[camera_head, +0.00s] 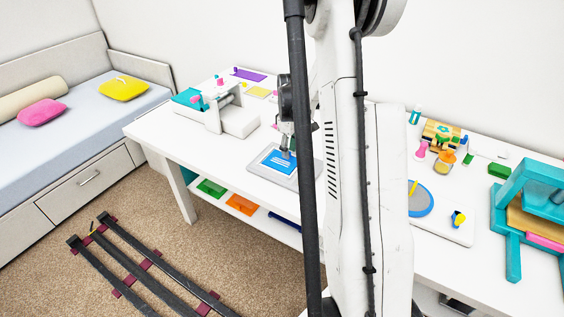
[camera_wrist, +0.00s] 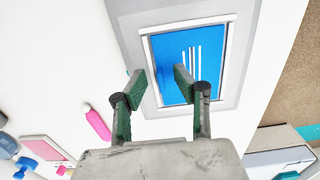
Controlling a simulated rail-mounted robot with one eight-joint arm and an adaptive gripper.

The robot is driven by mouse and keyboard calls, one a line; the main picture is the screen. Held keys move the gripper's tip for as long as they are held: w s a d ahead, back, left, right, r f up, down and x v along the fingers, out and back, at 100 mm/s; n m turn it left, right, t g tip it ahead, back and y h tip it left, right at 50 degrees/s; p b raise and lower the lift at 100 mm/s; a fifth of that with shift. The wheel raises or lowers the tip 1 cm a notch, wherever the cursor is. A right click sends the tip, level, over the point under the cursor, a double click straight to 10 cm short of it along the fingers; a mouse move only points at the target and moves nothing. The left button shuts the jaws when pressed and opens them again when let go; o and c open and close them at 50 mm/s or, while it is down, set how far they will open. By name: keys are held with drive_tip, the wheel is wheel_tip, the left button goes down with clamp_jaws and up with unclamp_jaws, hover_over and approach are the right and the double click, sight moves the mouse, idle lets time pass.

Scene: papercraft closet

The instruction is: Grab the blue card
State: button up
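The blue card (camera_head: 279,161) lies flat in a white frame on a grey board (camera_head: 256,164) on the white table. It has white stripes. In the wrist view the blue card (camera_wrist: 206,50) fills the inside of the frame, its white stripes near the middle. My gripper (camera_head: 287,154) points down over the card; in the wrist view my gripper (camera_wrist: 160,82) has its two green-padded fingers apart with nothing between them. The right fingertip overlaps the card in that view and the left one is over the grey board. I cannot tell whether a fingertip touches the card.
A white machine (camera_head: 226,115) stands left of the board. A pink bottle (camera_wrist: 97,122) lies left of my fingers in the wrist view. A teal press (camera_head: 530,200) and a board with a blue disc (camera_head: 420,205) are at the right. Green and orange cards (camera_head: 241,204) lie on the lower shelf.

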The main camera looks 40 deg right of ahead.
drive_tip(key=shift+f, duration=0.3)
clamp_jaws()
drive_tip(key=shift+r, duration=0.1)
